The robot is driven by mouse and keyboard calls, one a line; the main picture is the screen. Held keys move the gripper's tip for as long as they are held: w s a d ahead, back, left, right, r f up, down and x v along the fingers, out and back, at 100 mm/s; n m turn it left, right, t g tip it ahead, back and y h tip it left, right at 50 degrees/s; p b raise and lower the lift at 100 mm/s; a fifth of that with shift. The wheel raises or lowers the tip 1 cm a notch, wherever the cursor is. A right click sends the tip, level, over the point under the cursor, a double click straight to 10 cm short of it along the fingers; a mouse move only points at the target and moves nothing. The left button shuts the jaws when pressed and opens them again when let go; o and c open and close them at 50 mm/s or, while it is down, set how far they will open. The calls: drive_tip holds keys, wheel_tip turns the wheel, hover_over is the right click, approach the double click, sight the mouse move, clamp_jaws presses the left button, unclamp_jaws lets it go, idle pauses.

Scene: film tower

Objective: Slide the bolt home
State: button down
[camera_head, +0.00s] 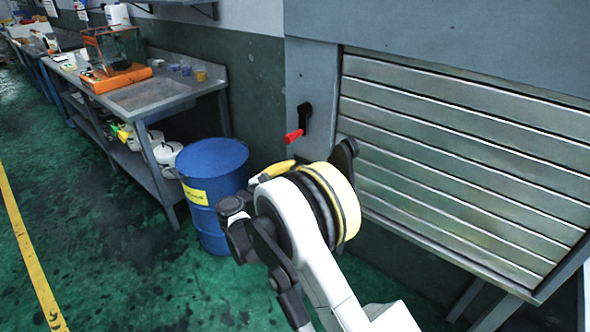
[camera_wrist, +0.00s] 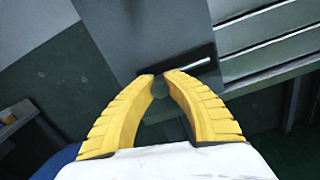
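My gripper has two yellow ribbed fingers, seen in the wrist view (camera_wrist: 160,76). They curve in so that their tips are close together with a narrow gap. A small dull round piece (camera_wrist: 160,88) shows between them, and I cannot tell whether they touch it. A dark bar (camera_wrist: 202,62) runs behind the tips, on the grey panel; I cannot tell whether it is the bolt. In the head view a yellow part of my gripper (camera_head: 272,171) shows below a red-handled black lever (camera_head: 298,128) on the wall panel; my arm hides the fingertips there.
A slatted metal shutter (camera_head: 465,160) is right of the panel. A blue drum (camera_head: 212,168) stands left of my arm. A metal bench (camera_head: 150,97) with an orange-based clear box (camera_head: 115,75) runs along the wall. Green floor (camera_head: 110,240) at left is clear.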

drive_tip(key=s+d, duration=0.2)
drive_tip(key=d, duration=0.1)
drive_tip(key=shift+s, duration=0.15)
drive_tip(key=shift+a, duration=0.1)
drive_tip(key=c, duration=1.4)
unclamp_jaws()
drive_tip(key=v, duration=1.2)
